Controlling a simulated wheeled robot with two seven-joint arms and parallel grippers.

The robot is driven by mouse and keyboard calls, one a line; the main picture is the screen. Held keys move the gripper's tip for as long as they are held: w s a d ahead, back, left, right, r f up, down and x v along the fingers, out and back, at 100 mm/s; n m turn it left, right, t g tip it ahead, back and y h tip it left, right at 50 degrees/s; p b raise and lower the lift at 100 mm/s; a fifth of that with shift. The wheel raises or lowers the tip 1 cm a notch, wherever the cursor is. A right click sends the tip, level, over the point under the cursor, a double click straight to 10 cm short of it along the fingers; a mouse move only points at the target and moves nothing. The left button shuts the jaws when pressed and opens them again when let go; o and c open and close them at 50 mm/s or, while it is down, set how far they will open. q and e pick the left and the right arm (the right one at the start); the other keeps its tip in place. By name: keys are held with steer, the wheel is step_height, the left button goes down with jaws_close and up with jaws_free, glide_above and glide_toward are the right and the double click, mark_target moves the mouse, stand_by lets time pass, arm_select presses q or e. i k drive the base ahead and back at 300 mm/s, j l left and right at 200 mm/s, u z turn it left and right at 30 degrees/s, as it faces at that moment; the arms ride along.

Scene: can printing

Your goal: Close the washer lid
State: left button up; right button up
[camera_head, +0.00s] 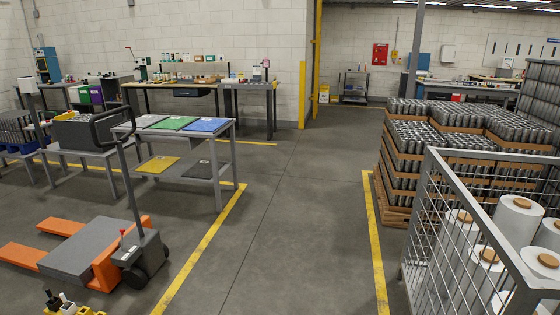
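I cannot make out a washer or its lid for certain in the head view. A dark grey box-like machine (88,132) stands on a grey table at the left, partly behind the pallet jack's handle; I cannot tell what it is. Neither of my grippers is in view.
An orange pallet jack (104,269) stands at the lower left, beside a grey table (230,133) with coloured trays. A wire cage (436,237) with white rolls and stacked can pallets (396,184) line the right. The grey floor (295,210) between the yellow lines is clear.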

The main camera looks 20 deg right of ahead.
mark_target(424, 61)
steer(key=i+l+z, duration=0.4)
steer(key=i, duration=0.5)
steer(key=i+z, duration=0.35)
steer(key=i, duration=0.55)
steer(key=i+z, duration=0.15)
steer(key=i, duration=10.8)
steer(key=i+z, duration=0.1)
steer(key=i, duration=0.45)
steer(key=i+z, duration=0.15)
steer(key=i, duration=0.4)
steer(key=i+j+z, duration=0.1)
steer(key=i, duration=0.45)
steer(key=i+j+z, duration=0.15)
steer(key=i, duration=0.35)
steer(key=i+j+z, duration=0.1)
steer(key=i+j, duration=0.2)
steer(key=i, duration=0.25)
steer(key=i+l+z, duration=0.25)
steer(key=i, duration=1.15)
steer(key=i+j+z, duration=0.1)
steer(key=i+z, duration=0.2)
steer(key=i, duration=1.1)
steer(key=i+j+u, duration=0.1)
steer(key=i+u, duration=0.35)
steer(key=i, duration=0.5)
steer(key=i+l+u, duration=0.2)
steer(key=i+u, duration=0.2)
steer(key=i, duration=0.55)
